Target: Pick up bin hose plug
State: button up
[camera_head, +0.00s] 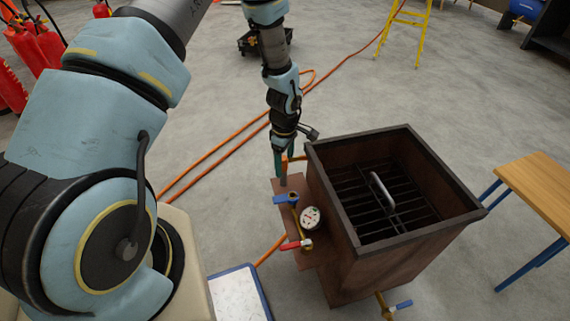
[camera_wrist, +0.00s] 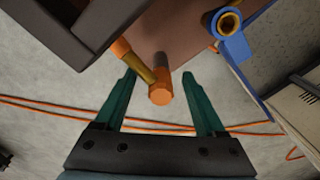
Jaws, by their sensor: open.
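An orange plug with a round end (camera_wrist: 160,94) shows in the wrist view, between the two green fingers of my gripper (camera_wrist: 159,77). The gripper is open, with a gap on each side of the plug. A brass and orange fitting (camera_wrist: 138,64) slants from the bin (camera_wrist: 85,22) to the plug. In the head view my gripper (camera_head: 281,165) points down beside the left wall of the brown bin (camera_head: 393,258). Orange parts (camera_head: 285,164) show there by the fingers, partly covered. I cannot tell whether the fingers touch the plug.
A brown side plate (camera_head: 290,188) carries a gauge (camera_head: 310,217), a blue-handled valve (camera_head: 287,199) and a red-handled valve (camera_head: 297,245). A grate with a handle (camera_head: 383,191) lies in the bin. A wooden table (camera_head: 542,188) stands right. Orange hose (camera_head: 216,153) crosses the floor.

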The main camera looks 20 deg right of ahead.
jog(key=shift+f, duration=0.1)
grip_shut()
dwell(0.6)
